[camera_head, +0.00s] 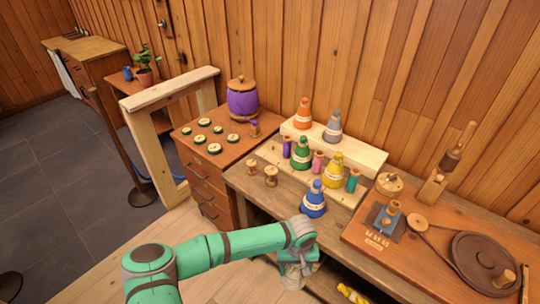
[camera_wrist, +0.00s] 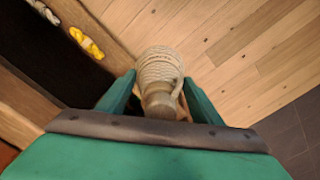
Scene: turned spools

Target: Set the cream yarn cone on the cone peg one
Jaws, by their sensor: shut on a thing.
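The cream yarn cone (camera_wrist: 160,68) is between the two fingers of my gripper (camera_wrist: 158,90) in the wrist view, with its ribbed, wound side showing and its narrow end toward my palm. In the head view my gripper (camera_head: 297,262) is low in front of the workbench, and the pale cone (camera_head: 291,279) shows partly behind it. The gripper is shut on the cone, off the bench top. I cannot tell which spot is cone peg one; no peg is clearly readable as such.
A stepped wooden rack (camera_head: 357,150) holds orange, grey, green and yellow cones and small spools. A blue cone (camera_head: 314,200) stands at the bench's front. Two wooden spools (camera_head: 270,176) stand left. A wheel device (camera_head: 484,262) sits right. Yellow skeins (camera_wrist: 86,43) lie on a lower shelf.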

